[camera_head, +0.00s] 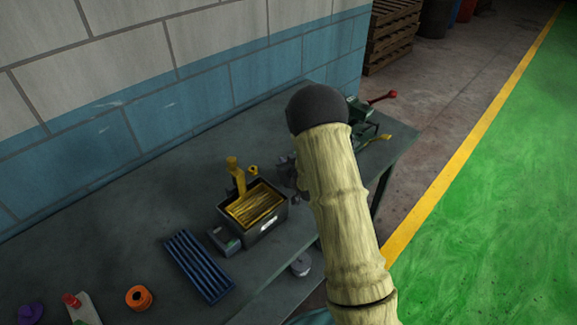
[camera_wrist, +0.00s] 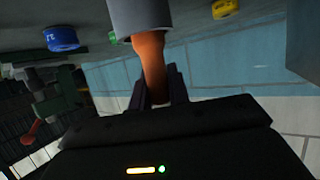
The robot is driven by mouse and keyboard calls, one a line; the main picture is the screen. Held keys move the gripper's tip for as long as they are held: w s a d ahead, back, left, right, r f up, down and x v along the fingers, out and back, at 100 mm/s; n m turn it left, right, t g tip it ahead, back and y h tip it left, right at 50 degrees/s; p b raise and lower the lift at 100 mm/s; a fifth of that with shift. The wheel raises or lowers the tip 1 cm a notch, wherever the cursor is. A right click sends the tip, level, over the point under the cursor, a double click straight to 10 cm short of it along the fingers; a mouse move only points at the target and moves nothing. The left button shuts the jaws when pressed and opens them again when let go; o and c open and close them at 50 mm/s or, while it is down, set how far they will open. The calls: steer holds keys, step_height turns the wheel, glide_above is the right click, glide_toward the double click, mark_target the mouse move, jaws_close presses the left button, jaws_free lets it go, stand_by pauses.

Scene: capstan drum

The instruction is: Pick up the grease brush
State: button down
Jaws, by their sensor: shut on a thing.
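In the wrist view my gripper (camera_wrist: 160,82) is shut around an orange-brown tapered handle. The handle joins a wide grey cylinder (camera_wrist: 140,15) at the top of the picture; this looks like the grease brush (camera_wrist: 152,58), though its far end is out of view. In the head view my arm covers the gripper and the held thing. A dark box (camera_head: 277,221) with yellow ribbed contents stands on the bench just left of my arm. A yellow upright piece (camera_head: 236,176) stands at its back edge.
The grey bench (camera_head: 130,215) runs along a blue and white block wall. A blue ribbed tray (camera_head: 198,265), a small grey box (camera_head: 224,240) and an orange ring (camera_head: 139,298) lie left of my arm. A green machine with a red-knobbed lever (camera_head: 382,97) stands at the bench's far end.

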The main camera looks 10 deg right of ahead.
step_height(320, 180, up, 9)
steer(key=b, duration=0.1)
steer(key=shift+r, duration=0.15)
steer(key=shift+d, duration=0.15)
stand_by(0.8)
